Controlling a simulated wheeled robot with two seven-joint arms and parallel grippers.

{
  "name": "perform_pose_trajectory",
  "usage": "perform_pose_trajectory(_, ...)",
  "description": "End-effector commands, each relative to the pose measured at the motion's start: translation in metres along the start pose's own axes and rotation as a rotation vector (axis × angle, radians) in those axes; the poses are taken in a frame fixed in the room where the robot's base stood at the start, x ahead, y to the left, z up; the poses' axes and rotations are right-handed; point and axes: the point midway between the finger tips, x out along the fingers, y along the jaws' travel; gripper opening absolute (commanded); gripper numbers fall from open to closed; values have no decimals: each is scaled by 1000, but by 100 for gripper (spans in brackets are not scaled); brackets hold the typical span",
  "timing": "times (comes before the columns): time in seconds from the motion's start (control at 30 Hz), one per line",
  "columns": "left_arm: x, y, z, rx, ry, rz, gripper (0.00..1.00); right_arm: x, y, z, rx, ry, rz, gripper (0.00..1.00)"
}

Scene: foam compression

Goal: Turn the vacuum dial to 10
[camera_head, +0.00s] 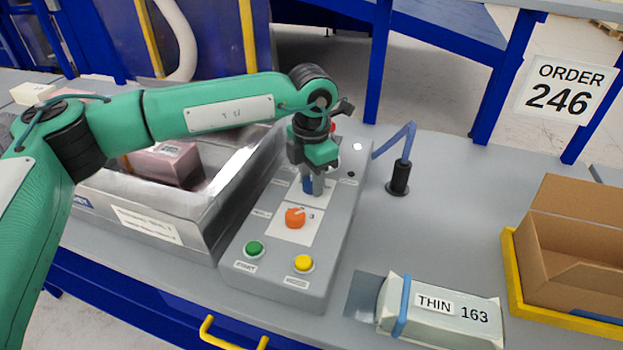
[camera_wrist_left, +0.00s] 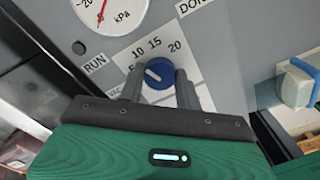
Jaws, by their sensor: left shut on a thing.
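The blue vacuum dial (camera_wrist_left: 158,75) sits on the grey control panel (camera_head: 340,215), beside printed marks 5, 10, 15 and 20. Its white pointer line slants up and left, toward the 5 to 10 side of the scale; the exact value is hard to read. My left gripper (camera_wrist_left: 158,88) is shut on the dial, with one grey finger on each side of it. In the head view, the left gripper (camera_head: 313,184) points down at the panel and mostly hides the dial (camera_head: 308,187). A round kPa gauge (camera_wrist_left: 108,8) is partly visible in the wrist view. My right gripper is not in view.
An orange knob (camera_head: 295,217), a green button (camera_head: 254,248) and a yellow button (camera_head: 303,263) lie nearer on the panel. A metal chamber (camera_head: 190,235) holding a pinkish block stands left. A wrapped package marked THIN 163 (camera_head: 440,325) and a cardboard box (camera_head: 560,265) are right.

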Motion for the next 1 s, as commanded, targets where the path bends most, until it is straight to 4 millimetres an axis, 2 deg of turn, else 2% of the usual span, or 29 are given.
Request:
perform_pose_trajectory(0.33, -1, 0, 0, 1, -1, 0, 11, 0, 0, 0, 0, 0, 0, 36)
perform_pose_trajectory(0.37, -1, 0, 0, 1, -1, 0, 40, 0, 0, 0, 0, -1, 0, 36)
perform_pose_trajectory(0.43, -1, 0, 0, 1, -1, 0, 54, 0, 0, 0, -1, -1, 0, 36)
perform_pose_trajectory(0.47, -1, 0, 0, 0, -1, 0, 56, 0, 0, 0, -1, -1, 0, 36)
perform_pose_trajectory(0.77, -2, 0, 0, 0, -1, 1, 56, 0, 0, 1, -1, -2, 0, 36)
perform_pose_trajectory(0.93, -21, 1, 1, 0, -3, 3, 56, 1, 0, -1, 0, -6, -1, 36)
perform_pose_trajectory(1.0, -34, 1, 1, 0, -3, 2, 56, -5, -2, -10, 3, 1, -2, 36)
